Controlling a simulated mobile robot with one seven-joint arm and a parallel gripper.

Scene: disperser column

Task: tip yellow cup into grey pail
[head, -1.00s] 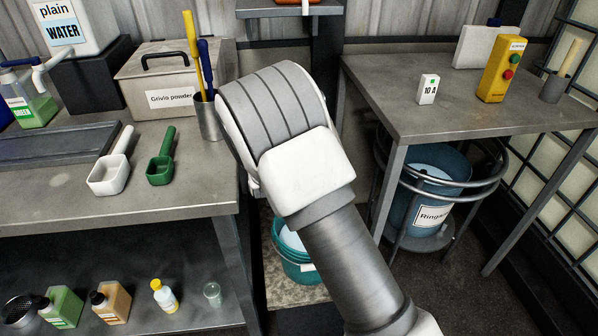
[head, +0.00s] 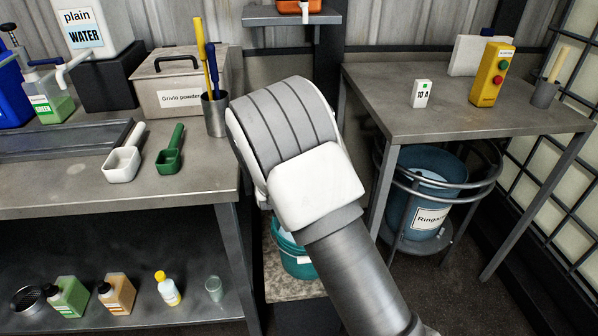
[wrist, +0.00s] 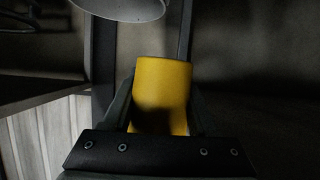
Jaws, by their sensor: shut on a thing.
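The yellow cup (wrist: 161,90) is between the two dark fingers of my gripper (wrist: 160,104) in the wrist view. My gripper is shut on it. The cup's inside is not visible, so I cannot tell what it holds. A pale grey round-rimmed thing (wrist: 120,9) shows at the top edge of the wrist view, close to the cup's end but apart from it in the picture. It may be the grey pail; only part of it shows. In the head view my arm hides my gripper and the cup, and no grey pail is clearly visible.
A teal bucket (head: 297,262) stands low behind my arm. A blue bucket (head: 428,205) sits in a ring stand under the right table (head: 450,110). The left bench (head: 60,190) carries a white scoop (head: 122,164), a green scoop (head: 170,158) and a powder box (head: 178,90).

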